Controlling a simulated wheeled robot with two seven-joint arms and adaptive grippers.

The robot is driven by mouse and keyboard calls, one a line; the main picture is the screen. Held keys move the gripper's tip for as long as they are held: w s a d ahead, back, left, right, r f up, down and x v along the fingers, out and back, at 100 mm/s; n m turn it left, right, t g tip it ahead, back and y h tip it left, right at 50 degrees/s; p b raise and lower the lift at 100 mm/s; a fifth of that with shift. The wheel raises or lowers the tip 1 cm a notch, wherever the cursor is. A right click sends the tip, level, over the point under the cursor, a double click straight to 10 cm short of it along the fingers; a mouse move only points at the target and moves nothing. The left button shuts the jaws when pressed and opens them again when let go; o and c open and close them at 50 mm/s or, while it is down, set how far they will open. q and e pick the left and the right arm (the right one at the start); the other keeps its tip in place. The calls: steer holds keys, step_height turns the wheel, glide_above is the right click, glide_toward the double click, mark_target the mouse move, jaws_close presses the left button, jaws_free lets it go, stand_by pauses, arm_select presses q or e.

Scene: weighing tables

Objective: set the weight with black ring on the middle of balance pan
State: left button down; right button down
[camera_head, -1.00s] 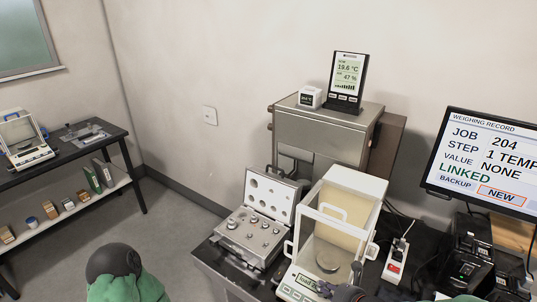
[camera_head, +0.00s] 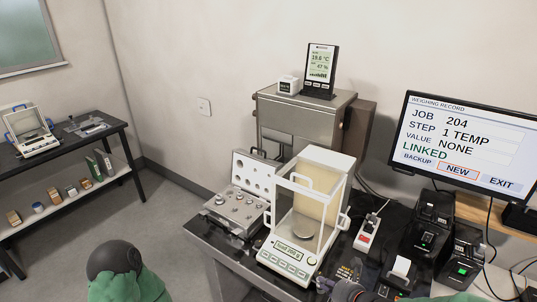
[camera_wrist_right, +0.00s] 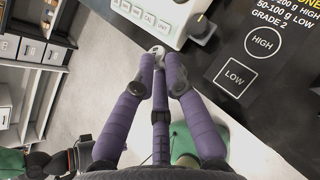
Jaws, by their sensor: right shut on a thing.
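The balance (camera_head: 285,258) stands on the dark table with a glass draft shield around its round metal pan (camera_head: 303,230). The pan looks empty. My right gripper (camera_head: 324,285) is low in the head view, off the balance's front right corner. In the right wrist view its purple fingers (camera_wrist_right: 159,58) close together on a small shiny metal weight (camera_wrist_right: 157,49), mostly hidden by the fingertips. I cannot make out a black ring on it. The balance's front edge with its buttons (camera_wrist_right: 150,17) lies just beyond the fingertips. My left gripper is out of view.
An open weight case (camera_head: 236,208) with several weights stands left of the balance. A black mat (camera_wrist_right: 226,72) with HIGH and LOW marks lies beside the balance. A power strip (camera_head: 366,232), black devices (camera_head: 432,225) and a monitor (camera_head: 467,145) stand to the right.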

steer(key=shift+w+r, duration=0.3)
steer(key=shift+r, duration=0.35)
steer(key=shift+w+a+r+h, duration=0.2)
steer(key=shift+w+r+h, duration=0.1)
steer(key=shift+w+r, duration=0.35)
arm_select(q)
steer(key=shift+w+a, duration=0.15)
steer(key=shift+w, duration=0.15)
arm_select(e)
step_height(320, 180, up, 8)
steer(key=m+h, duration=0.1)
steer(key=m, duration=0.1)
steer(key=shift+w+r+t, duration=0.15)
steer(key=shift+w+t, duration=0.25)
steer(key=shift+w, duration=0.05)
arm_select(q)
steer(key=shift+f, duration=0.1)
arm_select(e)
steer(key=shift+d, duration=0.15)
